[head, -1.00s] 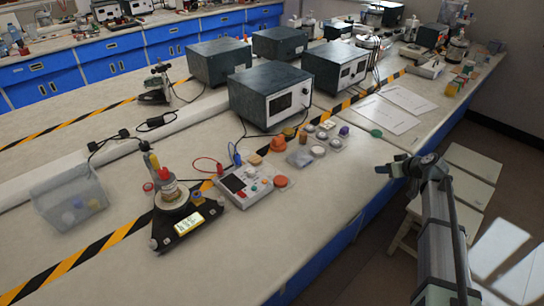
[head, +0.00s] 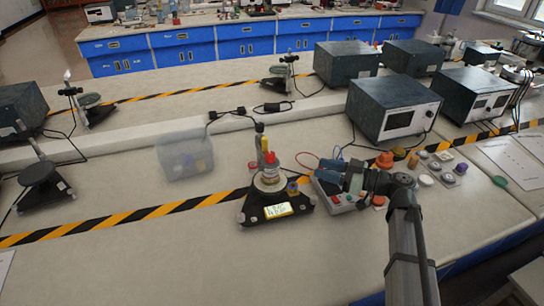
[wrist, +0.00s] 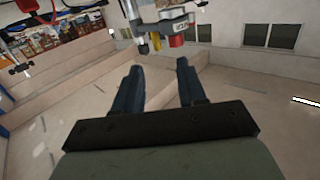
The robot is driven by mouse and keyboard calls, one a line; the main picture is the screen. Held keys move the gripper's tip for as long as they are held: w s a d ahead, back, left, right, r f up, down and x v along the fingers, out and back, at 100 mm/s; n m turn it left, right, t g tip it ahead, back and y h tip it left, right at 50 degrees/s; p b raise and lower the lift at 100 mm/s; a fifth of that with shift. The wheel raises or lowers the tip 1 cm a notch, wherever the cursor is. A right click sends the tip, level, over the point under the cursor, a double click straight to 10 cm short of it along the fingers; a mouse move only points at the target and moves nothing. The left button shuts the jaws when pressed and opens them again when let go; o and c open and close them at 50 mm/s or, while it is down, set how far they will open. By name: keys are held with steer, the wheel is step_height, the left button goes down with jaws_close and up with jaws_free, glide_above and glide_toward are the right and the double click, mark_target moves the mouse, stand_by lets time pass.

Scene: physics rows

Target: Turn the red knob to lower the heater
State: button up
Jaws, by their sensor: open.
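The heater device (head: 247,212) has a black base with a lit yellow-green display, and it stands on the bench at the middle of the head view. A red knob-like part (head: 270,158) is near its top, next to a yellow part. In the wrist view, the red part (wrist: 176,40) hangs at the top, just beyond the right fingertip. My gripper (head: 325,177) is to the right of the device in the head view, pointing at it. In the wrist view, my gripper (wrist: 159,67) is open with nothing between its fingers. I see a gap between fingertips and red part.
A white control box (head: 335,200) lies under my gripper, partly hidden by it. A clear bin (head: 185,156) stands left of the device. A dark box instrument (head: 392,105) is behind my arm. The bench front is clear.

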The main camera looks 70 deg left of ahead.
mark_target(275, 158)
steer(key=shift+n+g+h, duration=0.3)
steer(key=shift+n+g, duration=0.3)
steer(key=x, duration=0.5)
steer(key=d+x, duration=0.1)
steer(key=x, duration=0.5)
steer(key=s+r+x, duration=0.1)
steer(key=x, duration=0.4)
steer(key=shift+s+r, duration=0.1)
steer(key=shift+s, duration=0.15)
steer(key=c, duration=0.7)
steer(key=shift+o, duration=0.2)
